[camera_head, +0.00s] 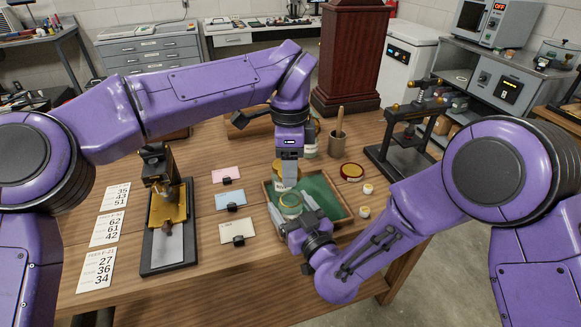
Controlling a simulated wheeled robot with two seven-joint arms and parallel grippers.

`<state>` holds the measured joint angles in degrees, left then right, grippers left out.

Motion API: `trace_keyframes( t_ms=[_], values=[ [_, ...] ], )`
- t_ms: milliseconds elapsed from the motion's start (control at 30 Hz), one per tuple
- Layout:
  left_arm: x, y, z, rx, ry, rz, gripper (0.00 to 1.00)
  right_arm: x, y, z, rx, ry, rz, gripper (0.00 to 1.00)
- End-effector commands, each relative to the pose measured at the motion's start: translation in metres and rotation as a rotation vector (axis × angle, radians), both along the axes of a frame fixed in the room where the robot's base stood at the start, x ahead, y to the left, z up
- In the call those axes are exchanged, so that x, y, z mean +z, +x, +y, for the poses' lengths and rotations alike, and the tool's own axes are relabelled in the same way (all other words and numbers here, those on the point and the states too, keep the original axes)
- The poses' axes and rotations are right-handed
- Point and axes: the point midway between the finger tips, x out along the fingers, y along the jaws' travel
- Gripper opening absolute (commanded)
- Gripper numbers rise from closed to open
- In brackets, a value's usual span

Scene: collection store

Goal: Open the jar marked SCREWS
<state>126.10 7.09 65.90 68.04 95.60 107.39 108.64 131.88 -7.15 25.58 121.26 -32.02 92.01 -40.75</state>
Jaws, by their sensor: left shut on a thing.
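My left gripper (288,160) points down over the green-lined wooden tray (338,222) and is shut on a jar with a gold-coloured rim (280,180), at the tray's back left. My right gripper (298,212) reaches in from the right, low at the tray's front left, beside a greenish round jar (290,200). Its fingers are partly hidden, and I cannot tell whether they touch that jar. Another jar (310,148) stands behind my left gripper. No jar label is readable here, so I cannot tell which is marked SCREWS.
A cup with a pestle-like handle (338,145) and a black press (405,145) are behind. Cards (238,231) and a stamping device (168,225) lie left.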

Motion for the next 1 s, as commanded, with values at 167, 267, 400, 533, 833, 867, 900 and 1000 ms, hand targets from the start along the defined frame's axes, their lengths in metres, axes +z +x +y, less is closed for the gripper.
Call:
trace_keyframes(
  t_ms=[167,267,400,533,833,867,900,1000],
  values=[
    [0.0,0.0,0.0,0.0,0.0,0.0,0.14,0.0,0.0,0.0,0.0,0.0,0.0,0.93],
    [0.0,0.0,0.0,0.0,0.0,0.0,0.14,0.0,0.0,0.0,0.0,0.0,0.0,0.93],
    [-0.004,0.0,0.0,0.0,0.0,0.0,0.14,-0.001,-0.008,-0.004,0.001,-0.001,0.0,0.93],
    [-0.012,0.0,0.0,0.0,0.0,0.0,0.14,-0.003,-0.032,-0.017,0.001,-0.003,0.001,0.93],
    [-0.004,0.0,0.0,0.0,0.0,0.0,0.14,0.004,-0.094,-0.048,0.003,-0.007,0.002,0.93],
    [-0.002,0.0,0.0,0.0,0.0,0.0,0.14,0.004,-0.097,-0.05,0.001,-0.005,0.002,0.93],
    [-0.001,0.0,0.0,0.0,0.0,0.0,0.14,0.003,-0.101,-0.051,0.002,-0.004,0.002,0.93],
    [0.001,0.0,0.0,-0.001,0.0,0.0,0.14,0.001,-0.106,-0.055,0.0,-0.002,0.001,0.93]
  ],
)
